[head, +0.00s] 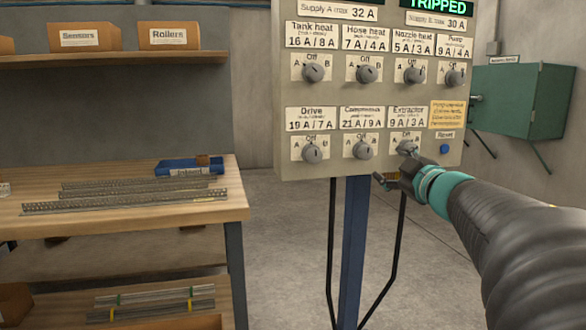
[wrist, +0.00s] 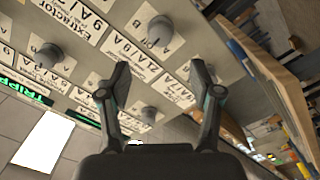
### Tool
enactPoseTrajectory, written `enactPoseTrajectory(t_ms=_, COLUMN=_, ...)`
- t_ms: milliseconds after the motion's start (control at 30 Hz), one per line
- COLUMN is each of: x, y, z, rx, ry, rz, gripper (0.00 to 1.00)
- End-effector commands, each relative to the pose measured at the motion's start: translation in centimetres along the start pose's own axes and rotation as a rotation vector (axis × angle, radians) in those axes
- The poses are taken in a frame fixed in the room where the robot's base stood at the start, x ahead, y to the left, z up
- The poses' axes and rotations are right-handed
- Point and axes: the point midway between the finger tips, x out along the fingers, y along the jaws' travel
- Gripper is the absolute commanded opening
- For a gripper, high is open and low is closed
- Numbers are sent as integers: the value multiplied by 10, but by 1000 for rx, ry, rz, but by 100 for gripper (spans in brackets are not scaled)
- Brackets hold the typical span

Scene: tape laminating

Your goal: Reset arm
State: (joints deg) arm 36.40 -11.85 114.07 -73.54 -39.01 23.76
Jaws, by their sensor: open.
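My gripper (head: 390,172) is in front of the lower right of the grey control panel (head: 290,90), just below the Extractor knob (head: 407,147). The wrist view shows my gripper (wrist: 158,68) with its two fingers spread wide and nothing held between them. Panel knobs and labels show rotated behind the fingers there, one knob (wrist: 148,115) appearing between them. In the head view my arm reaches in from the right edge. I cannot tell how far the fingertips are from the panel.
A blue Reset button (head: 444,149) and a green TRIPPED display (head: 438,5) are on the panel. A wooden workbench (head: 120,225) with metal strips and a blue tray (head: 190,167) stands left. A green cabinet (head: 518,100) hangs at right. Floor shows between bench and panel post (head: 352,240).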

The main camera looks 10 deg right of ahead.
Motion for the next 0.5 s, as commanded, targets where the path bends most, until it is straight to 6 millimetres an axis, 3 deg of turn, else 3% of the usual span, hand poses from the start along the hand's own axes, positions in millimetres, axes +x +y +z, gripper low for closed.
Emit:
enactPoseTrajectory(t_ms=167, x=-4, y=18, z=35, rx=-1, ry=-148, rz=94, gripper=64)
enactPoseTrajectory(t_ms=300, x=-26, y=24, z=96, rx=95, ry=-386, rz=209, gripper=64)
enactPoseTrajectory(t_ms=367, x=-42, y=19, z=118, rx=149, ry=-490, rz=245, gripper=64)
enactPoseTrajectory(t_ms=500, x=-82, y=-18, z=149, rx=289, ry=-712, rz=268, gripper=64)
